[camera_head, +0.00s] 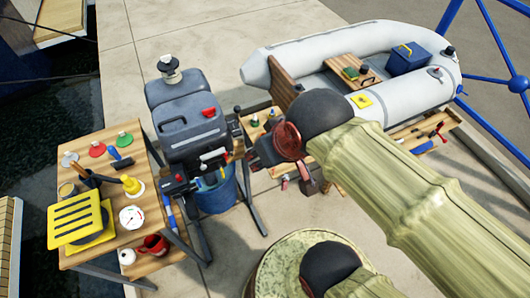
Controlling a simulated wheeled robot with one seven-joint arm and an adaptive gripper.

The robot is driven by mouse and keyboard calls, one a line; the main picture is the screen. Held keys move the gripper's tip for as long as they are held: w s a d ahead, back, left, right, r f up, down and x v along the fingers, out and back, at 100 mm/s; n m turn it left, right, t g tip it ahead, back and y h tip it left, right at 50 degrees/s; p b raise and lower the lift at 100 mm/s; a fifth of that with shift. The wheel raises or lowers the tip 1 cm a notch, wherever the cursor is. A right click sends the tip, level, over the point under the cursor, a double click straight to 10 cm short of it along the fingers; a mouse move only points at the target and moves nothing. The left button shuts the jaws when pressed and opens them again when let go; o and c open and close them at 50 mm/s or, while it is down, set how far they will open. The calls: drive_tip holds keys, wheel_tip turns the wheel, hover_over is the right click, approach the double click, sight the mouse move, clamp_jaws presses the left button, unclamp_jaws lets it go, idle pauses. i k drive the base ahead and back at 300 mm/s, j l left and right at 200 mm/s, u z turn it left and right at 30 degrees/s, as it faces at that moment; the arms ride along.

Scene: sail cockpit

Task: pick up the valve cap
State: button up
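The white-grey inflatable boat (290,57) lies at the back right. A small round fitting (436,72) sits on its right end, and a dark knob (449,52) is beside it. I cannot tell whether either is the valve cap; no cap can be made out for certain. My arm reaches in from the lower right, and its dark end, with my gripper (308,182), is near the middle, in front of the boat's left end. The fingers are small and partly hidden by the arm, so their opening and any contents cannot be made out.
An outboard motor (190,120) stands left of my gripper, over a blue bucket (217,192). A wooden table (118,146) at left holds a yellow slotted item (80,222), coloured discs and a gauge (131,217). A blue box (407,60) is in the boat. Concrete floor at back left is clear.

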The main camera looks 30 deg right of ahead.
sight(363, 70)
drive_tip(key=k+z, duration=0.15)
drive_tip(key=z, duration=1.5)
drive_tip(key=i+l+z, duration=0.25)
drive_tip(key=i+z, duration=0.25)
drive_tip(key=i, duration=0.3)
drive_tip(key=i+j+z, duration=0.1)
drive_tip(key=i+z, duration=0.35)
drive_tip(key=i, duration=0.3)
